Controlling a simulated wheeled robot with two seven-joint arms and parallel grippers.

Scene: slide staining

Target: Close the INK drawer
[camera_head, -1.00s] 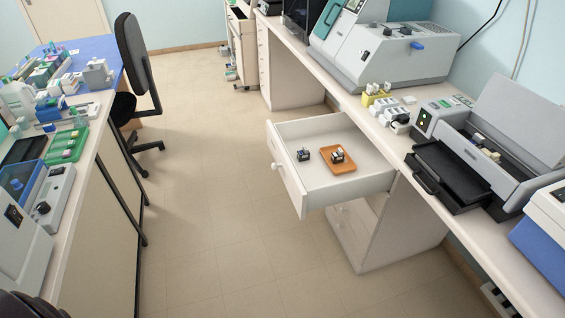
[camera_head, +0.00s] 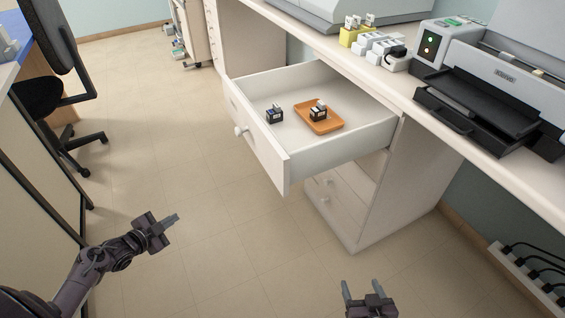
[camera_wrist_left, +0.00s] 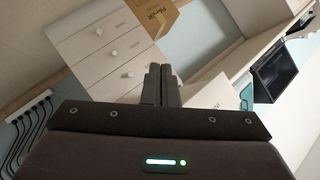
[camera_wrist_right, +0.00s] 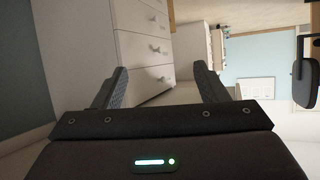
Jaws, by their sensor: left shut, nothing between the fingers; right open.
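The top drawer (camera_head: 262,150) of the white desk pedestal is pulled far out, with a round knob (camera_head: 240,131) on its front; no INK label is readable. Inside are a small dark ink cartridge (camera_head: 274,115) and an orange tray (camera_head: 330,127) with another dark cartridge (camera_head: 318,112) on it. My left gripper (camera_head: 172,219) is shut and empty, low over the floor, left of and below the drawer, apart from it. My right gripper (camera_head: 359,288) is open and empty at the bottom edge, below the drawer and near the pedestal. The right wrist view shows white drawer fronts (camera_wrist_right: 150,50) beyond its fingers.
Closed drawers (camera_head: 330,200) with knobs sit under the open one. The counter (camera_head: 440,125) above holds a black-trayed printer (camera_head: 490,110) and a yellow cartridge holder (camera_head: 352,37). A chair (camera_head: 55,90) stands at left. A power strip (camera_head: 530,280) lies at lower right. The floor before the drawer is clear.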

